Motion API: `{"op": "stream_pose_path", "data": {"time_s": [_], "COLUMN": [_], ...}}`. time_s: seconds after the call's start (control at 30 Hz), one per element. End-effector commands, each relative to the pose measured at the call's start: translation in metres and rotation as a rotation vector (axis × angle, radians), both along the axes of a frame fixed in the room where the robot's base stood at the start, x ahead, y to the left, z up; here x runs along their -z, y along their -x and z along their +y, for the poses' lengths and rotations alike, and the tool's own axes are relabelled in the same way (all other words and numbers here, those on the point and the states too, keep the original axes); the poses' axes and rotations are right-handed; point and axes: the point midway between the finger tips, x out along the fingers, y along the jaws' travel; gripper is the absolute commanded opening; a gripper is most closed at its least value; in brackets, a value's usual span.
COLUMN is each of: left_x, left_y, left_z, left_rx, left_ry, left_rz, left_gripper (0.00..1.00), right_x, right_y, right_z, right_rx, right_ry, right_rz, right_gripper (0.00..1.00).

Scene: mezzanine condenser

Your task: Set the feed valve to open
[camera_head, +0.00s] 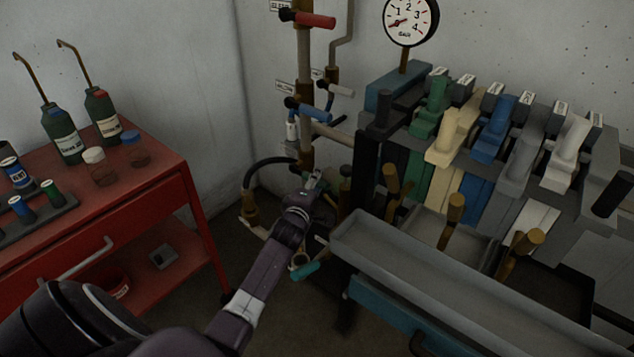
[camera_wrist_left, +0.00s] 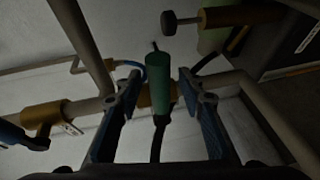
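My left gripper (camera_head: 314,182) reaches low beside the vertical pipe in the head view. In the left wrist view its two fingers (camera_wrist_left: 160,92) are apart, one on each side of a green handle (camera_wrist_left: 158,82); contact cannot be told. I cannot read which label names the feed valve. My right gripper is out of view.
A red cart (camera_head: 185,195) with bottles stands left. A rack of coloured levers (camera_head: 490,130) and a grey trough (camera_head: 400,275) stand right. A gauge (camera_head: 410,20) is above. A black hose (camera_head: 262,168) and pipes crowd the left gripper.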

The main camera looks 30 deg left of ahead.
Motion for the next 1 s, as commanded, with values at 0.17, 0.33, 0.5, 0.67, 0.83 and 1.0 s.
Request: {"op": "stream_pose_path", "data": {"time_s": [0.17, 0.33, 0.5, 0.67, 0.83, 1.0], "left_x": [-0.0003, -0.0002, -0.0002, -0.0002, -0.0001, -0.0012], "left_y": [-0.0022, -0.0020, -0.0018, -0.0017, -0.0017, -0.0017], "left_z": [0.0007, 0.0007, 0.0008, 0.0007, 0.0008, 0.0009], "left_rx": [0.000, 0.000, 0.000, 0.000, 0.000, -0.001], "left_ry": [0.000, 0.000, 0.000, 0.000, 0.000, 0.004], "left_rz": [-0.001, -0.001, -0.001, -0.001, -0.001, 0.000], "left_gripper": [0.36, 0.33, 0.14, 0.00, 0.00, 0.00], "right_x": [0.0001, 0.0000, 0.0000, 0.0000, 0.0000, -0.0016], "right_y": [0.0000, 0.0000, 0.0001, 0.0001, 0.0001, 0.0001], "right_z": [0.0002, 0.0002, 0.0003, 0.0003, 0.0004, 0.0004], "right_rx": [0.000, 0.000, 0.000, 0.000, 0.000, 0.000], "right_ry": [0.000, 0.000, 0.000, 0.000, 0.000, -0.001], "right_rz": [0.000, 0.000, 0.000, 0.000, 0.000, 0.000], "right_gripper": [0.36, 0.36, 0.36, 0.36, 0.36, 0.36]}}
